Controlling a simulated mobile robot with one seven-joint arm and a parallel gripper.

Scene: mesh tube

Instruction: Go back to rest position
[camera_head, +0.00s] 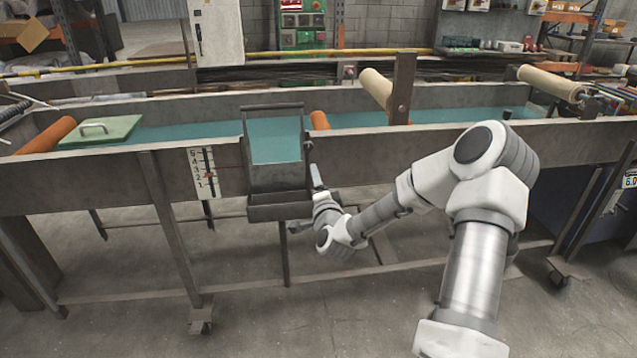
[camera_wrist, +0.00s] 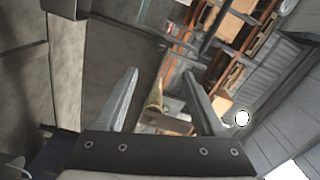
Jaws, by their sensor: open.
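My gripper (camera_head: 316,178) is in front of the long trough, just right of the small box with the blue-green panel (camera_head: 275,140). In the wrist view its two fingers (camera_wrist: 165,95) stand wide apart with nothing between them. My white and grey arm reaches in from the lower right. In the head view the fingertips are small, and I cannot tell whether they touch the box.
A long grey metal trough (camera_head: 450,142) with blue-green liquid spans the view. A green lid with a handle (camera_head: 100,131) lies at its left end. A scale plate (camera_head: 203,173) hangs on its front. Legs and crossbars stand below. The front floor (camera_head: 330,315) is clear.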

